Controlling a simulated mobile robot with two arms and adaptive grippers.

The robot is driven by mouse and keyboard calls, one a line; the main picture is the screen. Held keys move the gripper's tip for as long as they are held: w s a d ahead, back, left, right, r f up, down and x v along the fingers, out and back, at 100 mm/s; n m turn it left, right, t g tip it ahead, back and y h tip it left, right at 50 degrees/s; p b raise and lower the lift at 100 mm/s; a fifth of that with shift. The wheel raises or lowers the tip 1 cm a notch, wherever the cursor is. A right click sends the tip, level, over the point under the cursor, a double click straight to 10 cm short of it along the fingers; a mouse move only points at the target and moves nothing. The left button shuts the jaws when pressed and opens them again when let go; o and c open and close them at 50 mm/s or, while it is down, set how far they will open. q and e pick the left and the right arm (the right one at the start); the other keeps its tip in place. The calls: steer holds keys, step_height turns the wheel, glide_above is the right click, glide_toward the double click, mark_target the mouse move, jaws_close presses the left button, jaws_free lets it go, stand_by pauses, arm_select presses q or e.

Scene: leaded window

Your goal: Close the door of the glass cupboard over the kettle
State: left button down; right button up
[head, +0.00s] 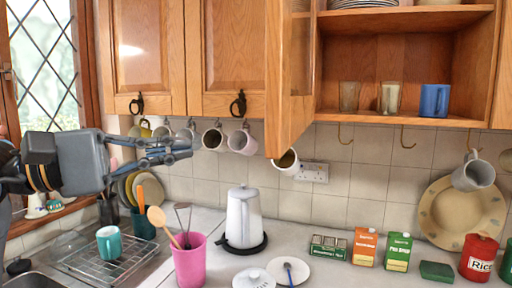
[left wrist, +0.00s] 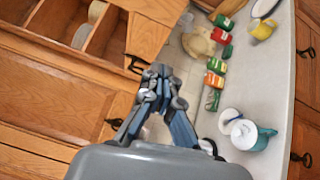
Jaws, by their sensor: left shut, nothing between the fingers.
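The glass cupboard's door (head: 290,85) stands open in the head view, swung out toward me at the left side of the open cupboard (head: 395,55). Its wooden frame is seen at a steep angle, with a narrow strip of glass. The white kettle (head: 243,220) stands upright on a black base on the counter, below and left of the door. My left gripper (head: 186,149) is shut and empty, left of the door and below the closed cupboards, apart from the door. It also shows shut in the left wrist view (left wrist: 157,78). My right gripper is not in view.
Mugs hang on hooks under the cupboards, including a white one (head: 287,162) below the door. Cups and a blue mug (head: 434,100) stand on the open shelf. A pink utensil pot (head: 189,262), a drying rack (head: 105,258) and food boxes (head: 365,247) occupy the counter.

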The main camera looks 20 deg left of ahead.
arm_select(q)
steer(key=w+d+y+p, duration=0.1)
steer(key=w+d+p, duration=0.6)
steer(key=d, duration=0.2)
steer(key=shift+d+t, duration=0.4)
steer(key=shift+y, duration=0.3)
